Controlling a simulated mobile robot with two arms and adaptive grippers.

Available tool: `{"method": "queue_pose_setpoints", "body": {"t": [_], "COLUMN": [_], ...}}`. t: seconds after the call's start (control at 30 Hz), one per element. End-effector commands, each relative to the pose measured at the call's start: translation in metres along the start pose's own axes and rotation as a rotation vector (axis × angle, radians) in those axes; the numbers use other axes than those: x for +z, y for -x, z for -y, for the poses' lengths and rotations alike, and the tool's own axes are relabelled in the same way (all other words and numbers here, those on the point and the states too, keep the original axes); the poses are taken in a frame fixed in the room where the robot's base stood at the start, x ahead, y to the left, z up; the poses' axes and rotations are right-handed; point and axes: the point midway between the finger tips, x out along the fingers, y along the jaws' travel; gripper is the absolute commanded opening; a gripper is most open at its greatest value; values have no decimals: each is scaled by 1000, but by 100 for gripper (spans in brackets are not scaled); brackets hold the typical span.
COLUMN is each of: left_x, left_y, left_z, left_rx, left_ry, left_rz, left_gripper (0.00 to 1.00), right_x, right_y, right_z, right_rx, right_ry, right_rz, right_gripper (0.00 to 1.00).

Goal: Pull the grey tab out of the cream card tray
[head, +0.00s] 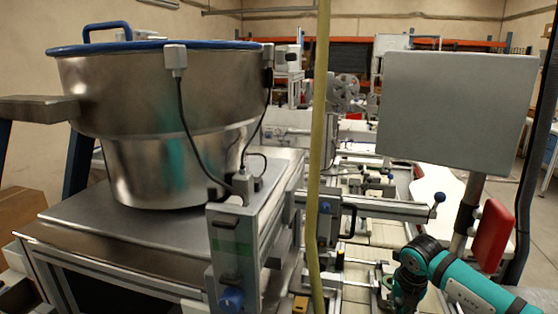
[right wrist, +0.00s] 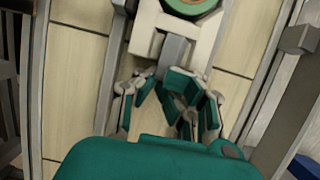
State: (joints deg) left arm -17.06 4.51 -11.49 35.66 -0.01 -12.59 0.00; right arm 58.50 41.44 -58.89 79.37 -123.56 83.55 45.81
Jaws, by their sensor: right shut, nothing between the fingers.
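In the right wrist view, the cream card tray (right wrist: 205,42) lies at the top centre, partly cut off by the frame edge. The grey tab (right wrist: 172,54) sticks out of its near side, toward my right gripper. A round green and tan reel (right wrist: 190,5) sits on the tray at the top edge. My right gripper (right wrist: 172,84) is shut and empty, with its teal-padded fingers just short of or beside the tab; whether they touch it I cannot tell. In the head view my right arm comes in at the lower right. My left gripper is not in view.
Metal rails (right wrist: 265,85) run along both sides of the gripper over a pale tiled surface (right wrist: 75,80). In the head view a large steel bowl (head: 150,95) stands left, a yellow hose (head: 318,150) hangs in the middle, and a grey panel (head: 455,110) stands right.

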Motion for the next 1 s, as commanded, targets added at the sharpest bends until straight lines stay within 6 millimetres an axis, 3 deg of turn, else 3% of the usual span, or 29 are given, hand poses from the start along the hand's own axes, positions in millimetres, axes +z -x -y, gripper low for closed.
{"method": "queue_pose_setpoints", "body": {"t": [0.47,1.0], "left_x": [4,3], "left_y": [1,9], "left_z": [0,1], "left_rx": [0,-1], "left_ry": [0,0], "left_rz": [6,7], "left_gripper": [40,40], "right_x": [1,7], "right_y": [1,17], "right_z": [2,2], "right_rx": [-3,-2], "right_ry": [-2,-2], "right_rz": [1,3], "right_gripper": [0,0]}}
